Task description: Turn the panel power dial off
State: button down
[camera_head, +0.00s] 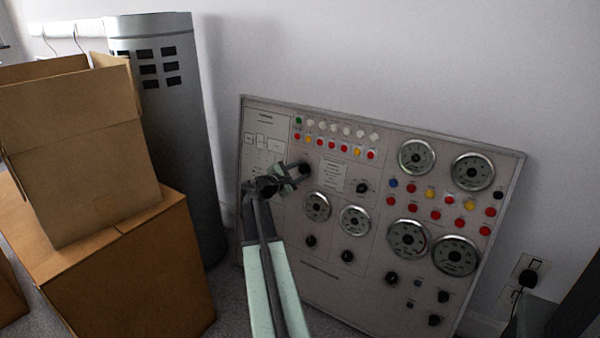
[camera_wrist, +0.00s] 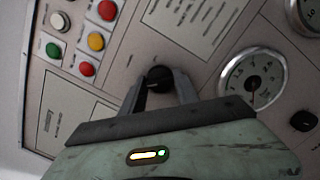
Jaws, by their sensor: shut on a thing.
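The grey control panel (camera_head: 320,270) leans against the wall, with many lights, gauges and black knobs. My gripper (camera_head: 298,168) reaches its upper left part, left of the white label. In the wrist view my gripper (camera_wrist: 160,85) has its two dark fingers on either side of a black dial (camera_wrist: 158,74) and is shut on it. The fingers partly hide the dial, and its pointer setting is not readable. In the head view the gripper covers most of this dial.
Round gauges (camera_head: 408,240) and other black knobs (camera_head: 362,188) surround the spot. Cardboard boxes (camera_head: 90,150) and a grey cylinder (camera_head: 180,130) stand at the left. A wall outlet with a black plug (camera_head: 528,277) is at the right.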

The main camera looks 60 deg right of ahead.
jog(key=shift+f, duration=0.1)
dwell(0.3)
jog(key=c, duration=0.9)
grip_release()
jog(key=shift+n, duration=0.3)
jog(key=shift+a, duration=0.1)
jog(key=a, duration=0.5)
jog(key=a+r, duration=0.1)
jog(key=a, duration=0.1)
jog(key=shift+w+a+p, duration=0.3)
jog(key=shift+w+p, duration=0.05)
jog(key=shift+p, duration=0.05)
